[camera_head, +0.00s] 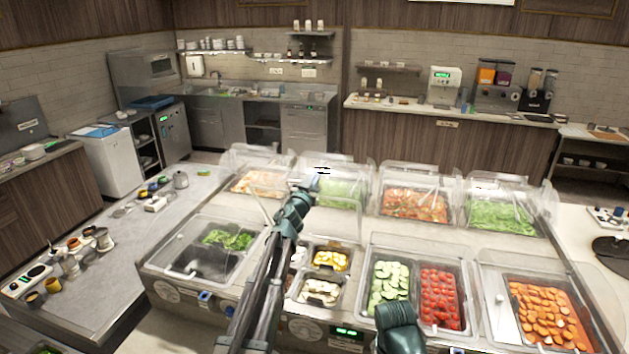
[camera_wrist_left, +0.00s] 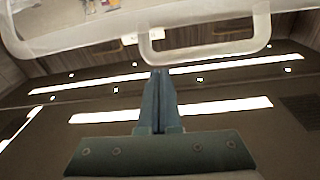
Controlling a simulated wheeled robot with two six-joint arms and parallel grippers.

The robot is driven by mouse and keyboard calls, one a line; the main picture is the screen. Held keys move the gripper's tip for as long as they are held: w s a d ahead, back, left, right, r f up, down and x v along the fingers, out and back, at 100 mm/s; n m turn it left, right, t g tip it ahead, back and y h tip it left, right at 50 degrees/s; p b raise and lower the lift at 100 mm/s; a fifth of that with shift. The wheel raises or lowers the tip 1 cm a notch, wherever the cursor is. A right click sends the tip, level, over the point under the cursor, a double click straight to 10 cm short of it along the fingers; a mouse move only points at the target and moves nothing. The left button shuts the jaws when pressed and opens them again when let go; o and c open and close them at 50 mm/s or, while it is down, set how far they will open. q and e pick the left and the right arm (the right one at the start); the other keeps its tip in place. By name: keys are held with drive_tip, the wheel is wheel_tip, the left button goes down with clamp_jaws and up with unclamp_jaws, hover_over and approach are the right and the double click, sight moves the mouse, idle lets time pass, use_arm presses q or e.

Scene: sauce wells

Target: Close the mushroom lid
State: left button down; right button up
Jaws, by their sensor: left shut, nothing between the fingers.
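Pale sliced mushrooms (camera_head: 320,291) fill a small well at the front centre of the counter, below a well of yellow slices (camera_head: 330,260). The mushroom well looks uncovered. My left arm reaches across the counter from the front, and my left gripper (camera_head: 317,182) is at the clear raised lids behind the centre wells. In the left wrist view its fingers (camera_wrist_left: 158,72) are shut and empty, just below a pale lid handle (camera_wrist_left: 205,57). I cannot tell whether they touch it, or surely which well this lid belongs to. My right gripper is not visible.
Wells of cucumber (camera_head: 388,284), tomato (camera_head: 440,297) and carrot (camera_head: 548,311) lie to the right, greens (camera_head: 228,239) to the left. Clear covers stand along the back row. A teal part of my right arm (camera_head: 399,328) shows at the front.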

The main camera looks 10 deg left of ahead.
use_arm(q)
drive_tip(key=shift+s+a+f+b, duration=0.15)
drive_tip(key=shift+s+f+b, duration=0.15)
drive_tip(key=shift+s+f, duration=0.35)
use_arm(e)
drive_tip(key=shift+f, duration=0.75)
use_arm(q)
drive_tip(key=shift+f, duration=0.15)
use_arm(e)
drive_tip(key=shift+f, duration=0.1)
